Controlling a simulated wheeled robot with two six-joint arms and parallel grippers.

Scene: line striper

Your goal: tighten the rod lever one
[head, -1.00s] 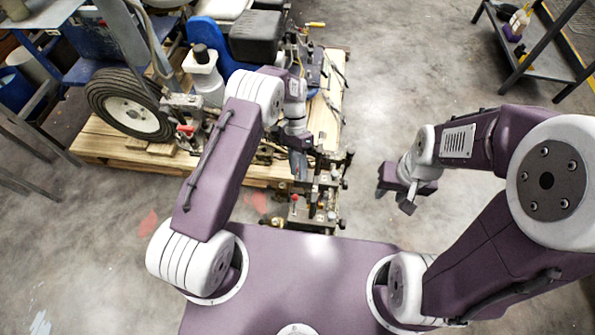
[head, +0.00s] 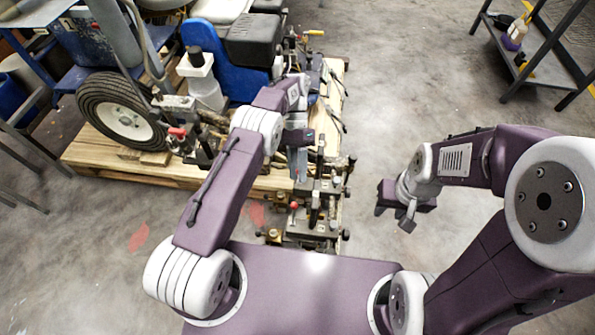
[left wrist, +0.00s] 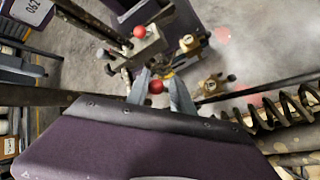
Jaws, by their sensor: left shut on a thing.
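The line striper (head: 250,50) stands on a wooden pallet, with its rods and clamps towards me. My left gripper (head: 299,172) reaches down over these rods. In the left wrist view its two grey fingers (left wrist: 159,88) are close together, with a small red ball knob (left wrist: 156,87) between their tips. The lever under that knob is mostly hidden. A second red knob (left wrist: 139,31) sits on a metal block beyond the fingers. In the head view a red knob (head: 294,206) shows just below my left gripper. My right gripper (head: 394,213) hangs empty over bare floor, its fingers apart.
The striper's wheel (head: 122,118) and the wooden pallet (head: 90,160) lie to the left. A coil spring (left wrist: 285,112) and rods crowd the right side of the left wrist view. A metal shelf (head: 545,65) stands at upper right. The floor (head: 400,90) between is clear.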

